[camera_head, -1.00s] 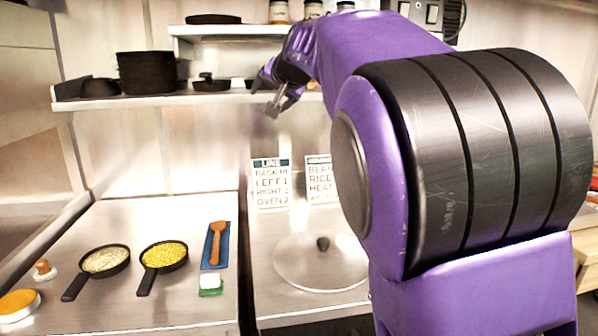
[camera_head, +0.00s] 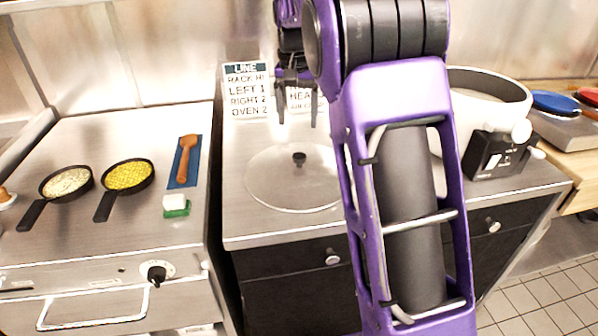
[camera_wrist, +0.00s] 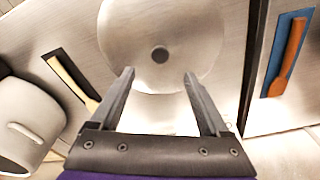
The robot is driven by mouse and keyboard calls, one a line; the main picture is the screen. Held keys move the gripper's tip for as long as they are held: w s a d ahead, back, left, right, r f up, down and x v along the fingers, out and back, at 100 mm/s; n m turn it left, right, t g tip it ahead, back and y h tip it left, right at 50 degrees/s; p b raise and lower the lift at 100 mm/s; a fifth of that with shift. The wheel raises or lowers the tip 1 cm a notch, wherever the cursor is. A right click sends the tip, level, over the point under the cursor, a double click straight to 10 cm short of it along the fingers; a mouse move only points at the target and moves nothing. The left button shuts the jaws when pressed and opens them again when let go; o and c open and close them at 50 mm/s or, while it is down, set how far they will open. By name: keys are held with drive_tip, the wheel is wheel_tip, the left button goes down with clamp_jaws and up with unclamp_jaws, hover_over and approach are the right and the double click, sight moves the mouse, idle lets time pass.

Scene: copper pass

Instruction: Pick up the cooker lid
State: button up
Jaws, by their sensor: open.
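The cooker lid (camera_head: 272,184) is a round, pale, glassy disc with a dark knob (camera_head: 299,158) at its centre. It lies on the steel counter in the head view, partly behind my arm at its right edge. My gripper (camera_head: 297,122) is above and behind the lid, pointing down, with its fingers apart and nothing between them. In the wrist view the lid (camera_wrist: 190,70) lies beyond my open fingers (camera_wrist: 158,80), and its knob (camera_wrist: 160,54) shows between and just past the fingertips.
A white cooker pot (camera_head: 490,90) with a black control box (camera_head: 497,155) stands to the right. Label cards (camera_head: 247,92) stand behind the lid. At left, two small pans (camera_head: 128,175), a brown spatula (camera_head: 186,150) and a green-white sponge (camera_head: 176,205) lie on a steel top.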

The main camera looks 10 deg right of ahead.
drive_tip(key=b, duration=0.1)
hover_over(299, 155)
drive_tip(key=s, duration=0.2)
drive_tip(key=f, duration=0.7)
drive_tip(key=shift+w+a+f, duration=0.2)
drive_tip(key=shift+a+f, duration=0.05)
drive_tip(key=shift+f, duration=0.15)
drive_tip(key=f, duration=0.1)
drive_tip(key=w+f, duration=0.1)
drive_tip(key=f, duration=0.3)
drive_tip(key=shift+w+d+f+b, duration=0.2)
drive_tip(key=shift+d+b, duration=0.1)
drive_tip(key=shift+b, duration=0.1)
clamp_jaws()
drive_tip(key=shift+r, duration=0.1)
